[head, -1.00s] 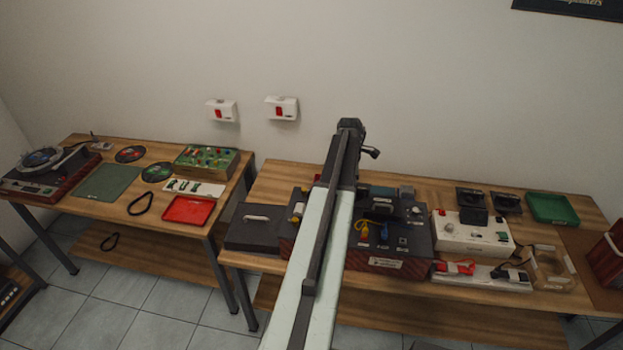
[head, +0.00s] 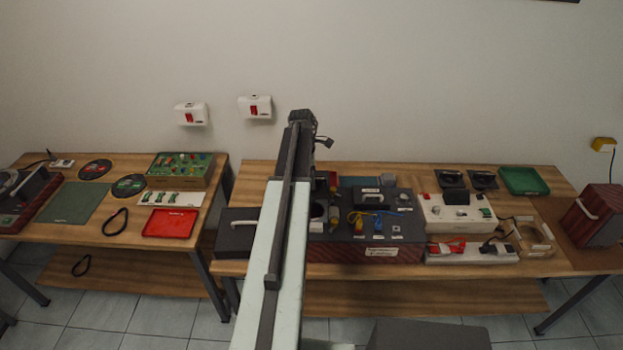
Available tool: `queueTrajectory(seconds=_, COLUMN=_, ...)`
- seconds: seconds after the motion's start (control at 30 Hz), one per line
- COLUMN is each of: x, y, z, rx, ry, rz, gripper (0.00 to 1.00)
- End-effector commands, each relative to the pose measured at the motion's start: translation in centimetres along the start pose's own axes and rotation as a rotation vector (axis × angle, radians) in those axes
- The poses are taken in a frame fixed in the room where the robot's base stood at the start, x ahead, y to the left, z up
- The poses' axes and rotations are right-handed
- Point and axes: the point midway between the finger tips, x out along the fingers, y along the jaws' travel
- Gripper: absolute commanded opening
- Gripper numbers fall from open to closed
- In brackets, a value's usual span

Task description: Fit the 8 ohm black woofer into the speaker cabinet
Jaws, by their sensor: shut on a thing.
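My arm reaches forward over the workbench, and my gripper (head: 305,130) is at its far end, against the wall in this view. The fingertips are mostly hidden by the arm. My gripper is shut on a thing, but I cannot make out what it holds. A dark wood-red box with a pale handle-like bar, perhaps the speaker cabinet (head: 594,216), stands on a brown mat at the far right. Two black square parts, perhaps drivers or their holders, lie at the back right: one (head: 450,179) and another (head: 483,180). No 8 ohm marking is readable.
A dark-topped chassis (head: 400,243) with coloured parts is right of my arm. A white device (head: 457,212), a green tray (head: 524,180) and a clear-sided box (head: 534,233) stand farther right. The left table holds a red tray (head: 170,223). A gap separates the tables.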

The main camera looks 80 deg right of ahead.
Motion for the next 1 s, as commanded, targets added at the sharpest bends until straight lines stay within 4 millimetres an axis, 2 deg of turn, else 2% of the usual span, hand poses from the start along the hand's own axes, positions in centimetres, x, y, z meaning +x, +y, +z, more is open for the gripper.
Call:
queueTrajectory(seconds=0.17, x=0.6, y=0.0, z=0.2, rx=0.004, ry=0.000, rz=0.000, gripper=0.00)
queueTrajectory(seconds=0.5, x=3.1, y=0.0, z=0.0, rx=0.005, ry=0.000, rz=-0.001, gripper=0.00)
queueTrajectory(seconds=1.0, x=3.0, y=0.0, z=0.1, rx=0.006, ry=0.000, rz=-0.001, gripper=0.00)
